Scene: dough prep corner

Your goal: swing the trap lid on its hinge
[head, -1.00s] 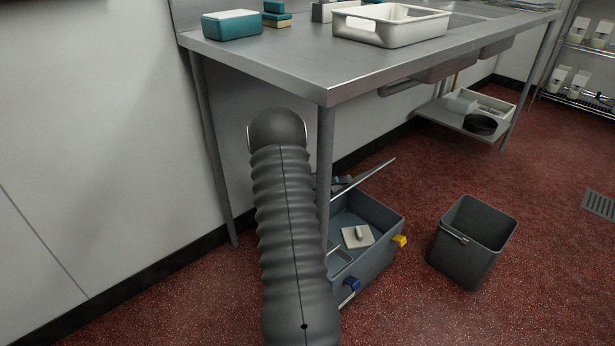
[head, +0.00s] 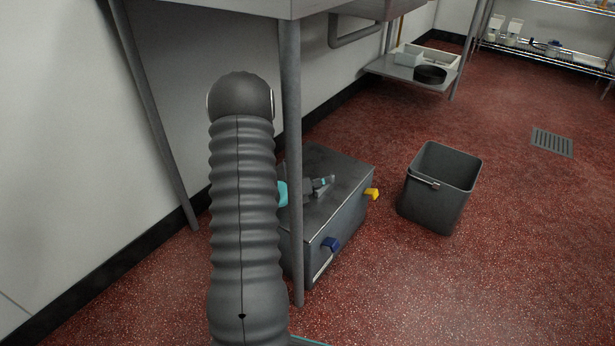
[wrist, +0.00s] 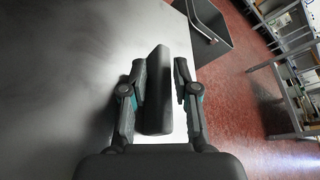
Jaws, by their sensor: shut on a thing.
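The trap is a grey box (head: 343,228) on the floor under the steel table. Its flat grey lid (head: 340,164) lies over the top and hides the inside. I cannot tell whether a thin gap is left at the rim. A yellow clip (head: 372,194) and a blue clip (head: 331,244) stick out from its sides. My gripper (head: 320,187) is at the lid, partly hidden by my arm and the table leg. In the wrist view my gripper (wrist: 161,78) is shut on the lid's dark bar handle (wrist: 157,100), which stands between the fingers above the lid (wrist: 75,70).
The table leg (head: 291,150) stands close between my arm and the trap. A dark grey bin (head: 435,205) stands to the right of the trap. A low shelf (head: 410,70) is farther back.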

